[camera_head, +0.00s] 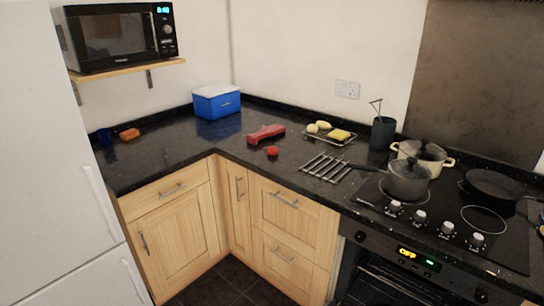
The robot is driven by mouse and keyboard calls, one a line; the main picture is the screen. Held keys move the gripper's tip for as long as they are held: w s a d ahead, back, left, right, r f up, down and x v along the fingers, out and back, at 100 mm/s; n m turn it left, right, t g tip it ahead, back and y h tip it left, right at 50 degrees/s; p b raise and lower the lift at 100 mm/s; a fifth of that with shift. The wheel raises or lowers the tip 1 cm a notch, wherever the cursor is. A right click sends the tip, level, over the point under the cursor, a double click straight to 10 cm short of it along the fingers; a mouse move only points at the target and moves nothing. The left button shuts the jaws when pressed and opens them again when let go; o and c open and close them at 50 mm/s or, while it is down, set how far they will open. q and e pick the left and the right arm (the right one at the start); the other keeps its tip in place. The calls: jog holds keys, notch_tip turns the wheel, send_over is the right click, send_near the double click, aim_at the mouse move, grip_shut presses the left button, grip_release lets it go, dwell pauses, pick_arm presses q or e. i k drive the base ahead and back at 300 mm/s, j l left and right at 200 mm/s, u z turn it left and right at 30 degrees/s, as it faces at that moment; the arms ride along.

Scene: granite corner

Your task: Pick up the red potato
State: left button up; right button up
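A small round red thing (272,151), the likely red potato, lies on the black granite counter (190,152) near its front edge, at the inner corner. It is too small to tell its kind for sure. A longer red object (266,133) lies just behind it, apart from it. Neither of my grippers is in the head view.
A wire rack (348,143) with pale yellow items stands behind right, and a metal trivet (327,166) lies to the right. A blue box (217,101) stands in the corner. The left counter is mostly clear.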

aim_at(272, 151)
jog(key=i+j+z, duration=0.1)
jog(key=j, duration=0.25)
jog(key=i+j, duration=0.2)
jog(key=j, duration=0.2)
jog(key=i+j+z, duration=0.15)
jog(key=j, duration=0.25)
jog(key=i+j, duration=0.15)
jog(key=j, duration=0.25)
jog(key=l+z, duration=0.05)
